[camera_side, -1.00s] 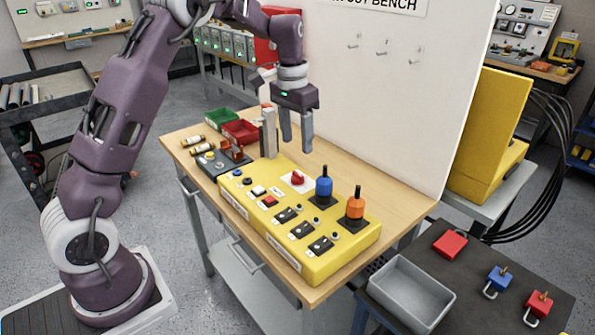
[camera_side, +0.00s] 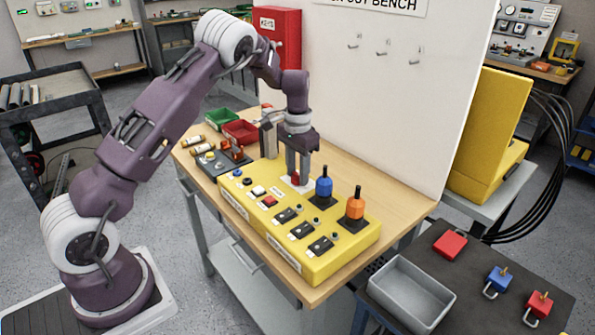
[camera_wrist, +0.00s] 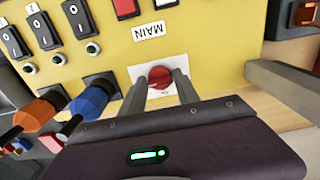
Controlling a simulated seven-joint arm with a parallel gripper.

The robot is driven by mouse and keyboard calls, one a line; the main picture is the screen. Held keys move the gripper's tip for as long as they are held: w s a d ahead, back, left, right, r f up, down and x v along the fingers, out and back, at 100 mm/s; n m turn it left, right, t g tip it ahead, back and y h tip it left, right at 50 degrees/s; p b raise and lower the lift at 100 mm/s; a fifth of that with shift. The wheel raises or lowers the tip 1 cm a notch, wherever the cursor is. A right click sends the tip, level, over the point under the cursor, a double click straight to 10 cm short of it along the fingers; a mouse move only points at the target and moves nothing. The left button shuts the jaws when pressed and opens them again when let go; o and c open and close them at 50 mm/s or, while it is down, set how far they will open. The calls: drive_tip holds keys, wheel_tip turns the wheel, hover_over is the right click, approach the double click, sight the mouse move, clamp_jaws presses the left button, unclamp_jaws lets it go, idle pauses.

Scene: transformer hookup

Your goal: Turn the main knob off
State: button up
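The main knob is the round red knob (camera_wrist: 160,76) on a white plate, beside an upside-down MAIN label (camera_wrist: 149,31) in the wrist view. It sits on the top of the yellow panel (camera_side: 235,205), and its red side (camera_side: 295,178) shows low between my fingers in the side view. My gripper (camera_wrist: 161,80) points down over the knob with one finger on each side of it. The fingers are apart, with a slim gap seeming to show beside the knob. Whether the tips touch the knob is hard to tell.
A blue handle (camera_side: 323,187) and an orange handle (camera_side: 355,205) stand upright on the panel, just right of my gripper. A grey post (camera_side: 268,140) stands behind the panel to the left. Black rocker switches (camera_side: 303,230) line the panel's front.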

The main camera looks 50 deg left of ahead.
clamp_jaws()
drive_tip(key=shift+n, duration=0.3)
drive_tip(key=n, duration=0.3)
drive_tip(key=shift+n, duration=0.3)
drive_tip(key=n, duration=0.4)
drive_tip(key=shift+n, duration=0.3)
drive_tip(key=n, duration=0.4)
drive_tip(key=shift+n, duration=2.5)
drive_tip(key=shift+r, duration=0.1)
